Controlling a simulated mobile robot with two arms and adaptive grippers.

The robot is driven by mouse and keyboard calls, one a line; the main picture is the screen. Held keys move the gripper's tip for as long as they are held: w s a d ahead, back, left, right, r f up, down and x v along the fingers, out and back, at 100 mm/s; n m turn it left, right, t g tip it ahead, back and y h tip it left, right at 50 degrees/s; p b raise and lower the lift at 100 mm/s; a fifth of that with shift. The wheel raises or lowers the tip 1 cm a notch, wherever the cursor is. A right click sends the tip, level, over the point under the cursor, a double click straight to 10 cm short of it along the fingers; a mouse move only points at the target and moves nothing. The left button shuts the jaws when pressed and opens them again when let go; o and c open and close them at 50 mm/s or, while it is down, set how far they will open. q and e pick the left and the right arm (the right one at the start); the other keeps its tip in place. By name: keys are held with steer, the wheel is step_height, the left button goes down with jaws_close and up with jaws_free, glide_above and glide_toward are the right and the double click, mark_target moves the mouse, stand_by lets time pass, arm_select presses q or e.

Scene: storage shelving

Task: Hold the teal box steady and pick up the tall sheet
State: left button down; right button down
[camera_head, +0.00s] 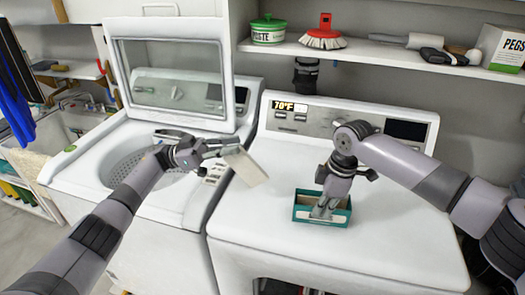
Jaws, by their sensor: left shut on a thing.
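The teal box (311,219) is a small open-topped box on the white dryer top. My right gripper (322,209) points down into it from above. Its fingers reach the box opening, and I cannot tell whether they grip a wall or are spread inside. The tall sheet (247,167) is a flat, pale cream piece, tilted in the air to the left of the box. My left gripper (225,150) is shut on its upper left end and holds it clear of the box, above the gap between the machines.
The open-lidded washer (75,172) stands left of the dryer (250,226), whose front top is clear. A shelf (360,54) above holds a green tub (268,30), a red brush (323,34) and a pegs box (502,48). A sink (60,128) is at the far left.

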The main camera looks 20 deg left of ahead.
arm_select(q)
steer(key=a+y, duration=0.1)
steer(key=a+r+y, duration=0.1)
steer(key=a, duration=0.1)
steer(key=a+r+y, duration=0.1)
steer(key=shift+s+a, duration=0.25)
arm_select(e)
steer(key=c, duration=1.7)
jaws_free()
steer(key=r, duration=0.4)
steer(key=d+r, duration=0.1)
steer(key=r, duration=0.6)
steer(key=shift+d+r, duration=0.4)
